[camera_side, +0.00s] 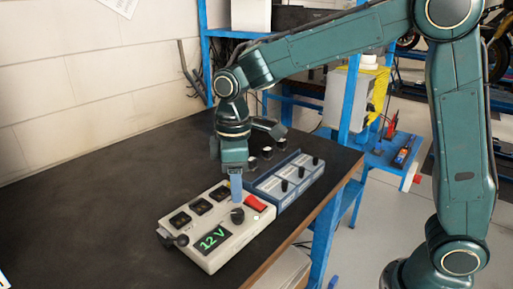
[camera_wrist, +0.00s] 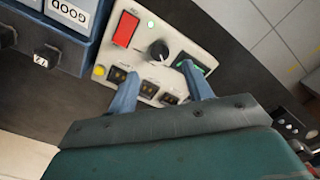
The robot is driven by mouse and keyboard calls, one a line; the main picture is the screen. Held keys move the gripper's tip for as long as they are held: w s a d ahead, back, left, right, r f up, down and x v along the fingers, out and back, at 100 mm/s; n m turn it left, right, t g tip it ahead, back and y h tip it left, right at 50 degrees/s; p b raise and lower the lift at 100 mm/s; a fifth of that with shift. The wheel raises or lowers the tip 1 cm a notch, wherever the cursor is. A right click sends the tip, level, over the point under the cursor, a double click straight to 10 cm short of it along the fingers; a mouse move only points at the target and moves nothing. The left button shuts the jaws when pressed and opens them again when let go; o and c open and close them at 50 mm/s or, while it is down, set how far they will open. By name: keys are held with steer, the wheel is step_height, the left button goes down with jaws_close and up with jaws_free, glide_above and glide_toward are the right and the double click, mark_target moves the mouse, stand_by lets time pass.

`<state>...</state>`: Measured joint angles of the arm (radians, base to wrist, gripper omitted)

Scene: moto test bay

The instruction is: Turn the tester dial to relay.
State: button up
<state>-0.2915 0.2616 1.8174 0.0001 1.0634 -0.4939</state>
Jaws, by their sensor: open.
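The tester (camera_side: 215,250) is a beige box on the dark bench, and its screen (camera_side: 213,239) reads 12 V in green. Its black dial (camera_side: 237,215) is a round knob on the top face, beside a red switch (camera_side: 256,203). My gripper (camera_side: 236,197) points down just above and behind the dial. In the wrist view the two blue fingers are spread apart and empty. There the dial (camera_wrist: 158,50) shows ahead of the gap between the fingertips, apart from both. The right finger partly covers the screen. The dial's printed positions are too small to read.
A blue box (camera_side: 286,178) with several black knobs and pale labels stands close behind the tester. A black lead plug (camera_side: 178,240) sits at the tester's left end. The bench (camera_side: 110,190) is clear to the left, and its right edge runs near the blue box.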

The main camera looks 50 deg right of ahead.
mark_target(237, 212)
step_height(237, 212, down, 7)
steer(key=shift+f, duration=0.15)
stand_by(0.4)
steer(key=c, duration=1)
